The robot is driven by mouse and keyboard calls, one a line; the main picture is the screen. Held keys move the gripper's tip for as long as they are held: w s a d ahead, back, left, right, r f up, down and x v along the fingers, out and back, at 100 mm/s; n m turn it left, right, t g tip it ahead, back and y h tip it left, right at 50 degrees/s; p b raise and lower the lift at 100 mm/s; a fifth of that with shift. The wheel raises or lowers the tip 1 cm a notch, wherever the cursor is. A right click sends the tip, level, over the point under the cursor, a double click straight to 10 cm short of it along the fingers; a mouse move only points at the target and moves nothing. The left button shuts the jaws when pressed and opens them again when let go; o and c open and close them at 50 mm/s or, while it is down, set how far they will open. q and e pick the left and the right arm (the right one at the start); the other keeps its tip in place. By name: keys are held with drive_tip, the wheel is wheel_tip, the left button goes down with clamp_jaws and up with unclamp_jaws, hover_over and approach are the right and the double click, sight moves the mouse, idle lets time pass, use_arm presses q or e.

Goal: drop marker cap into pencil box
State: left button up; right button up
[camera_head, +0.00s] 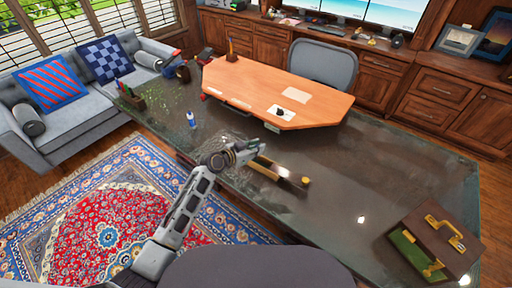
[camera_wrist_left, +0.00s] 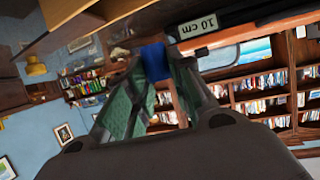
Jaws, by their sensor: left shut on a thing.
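The pencil box (camera_head: 263,168) appears to be the small, narrow wooden box on the dark glass tabletop, near the middle of the head view. My left gripper (camera_head: 256,148) is just above and beside its far left end in that view. In the left wrist view, the green-padded fingers (camera_wrist_left: 152,75) are closed on a small blue piece, the marker cap (camera_wrist_left: 155,62), held at their tips. The cap is too small or hidden to make out in the head view. I cannot tell whether it is over the box opening. My right gripper is not in view.
The dark glass table (camera_head: 390,170) has free room to the right. A raised orange wooden desk board (camera_head: 300,85) lies behind the gripper. A small blue-and-white bottle (camera_head: 191,120) stands to the left. A brown case (camera_head: 435,240) with brass handles sits at front right.

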use_arm(q)
drive_tip(key=shift+f+b, duration=0.4)
drive_tip(key=shift+f, duration=0.35)
drive_tip(key=o, duration=0.8)
drive_tip(key=shift+v, duration=6)
drive_tip(key=shift+f, duration=0.1)
